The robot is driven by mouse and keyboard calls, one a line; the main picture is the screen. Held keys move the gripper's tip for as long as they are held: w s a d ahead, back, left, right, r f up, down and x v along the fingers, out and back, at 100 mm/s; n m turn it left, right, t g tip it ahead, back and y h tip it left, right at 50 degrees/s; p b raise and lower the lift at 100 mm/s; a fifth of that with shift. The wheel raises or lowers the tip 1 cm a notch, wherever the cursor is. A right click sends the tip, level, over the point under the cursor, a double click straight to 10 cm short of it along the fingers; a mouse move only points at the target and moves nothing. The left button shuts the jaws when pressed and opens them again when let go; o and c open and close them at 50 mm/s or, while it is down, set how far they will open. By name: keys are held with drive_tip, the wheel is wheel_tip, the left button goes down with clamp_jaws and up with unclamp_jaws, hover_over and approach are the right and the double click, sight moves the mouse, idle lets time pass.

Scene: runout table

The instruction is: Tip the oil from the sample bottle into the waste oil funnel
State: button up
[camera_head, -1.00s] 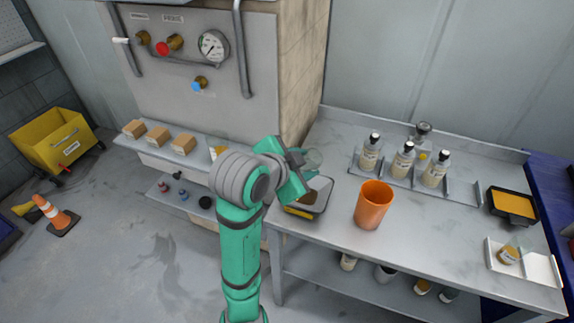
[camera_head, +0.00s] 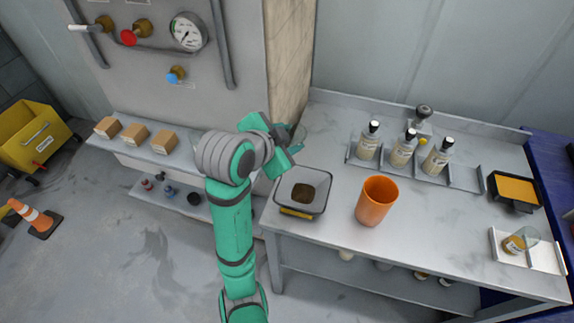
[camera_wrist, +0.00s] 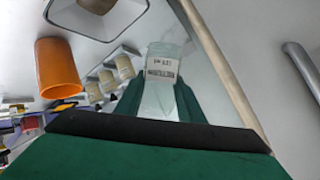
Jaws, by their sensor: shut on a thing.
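My gripper (camera_head: 284,144) is shut on a clear glass bottle (camera_head: 299,133), just behind and slightly left of the waste oil funnel in the head view. The bottle also shows in the wrist view (camera_wrist: 162,85) between the green fingers, with a printed label; it looks pale and I see no clear oil level in it. My arm partly hides it in the head view. The waste oil funnel (camera_head: 318,203) is a square, dark-rimmed basin with a brown patch at its bottom and a yellow label in front. It also shows at the top of the wrist view (camera_wrist: 115,33).
An orange cup (camera_head: 376,202) stands right of the funnel. Labelled bottles (camera_head: 403,150) stand in a rack behind it. A tray of amber liquid (camera_head: 515,188) and a white holder (camera_head: 545,257) with an amber jar are at right. A panel and pillar stand behind my gripper.

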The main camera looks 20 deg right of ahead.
wheel_tip(320, 180, down, 11)
drive_tip(key=s+d+n+g+h, duration=0.1)
drive_tip(key=n+h, duration=0.2)
drive_tip(key=h, duration=0.1)
drive_tip(key=shift+s+n+g, duration=0.25)
drive_tip(key=shift+n+g, duration=0.05)
drive_tip(key=shift+n, duration=0.1)
idle(0.5)
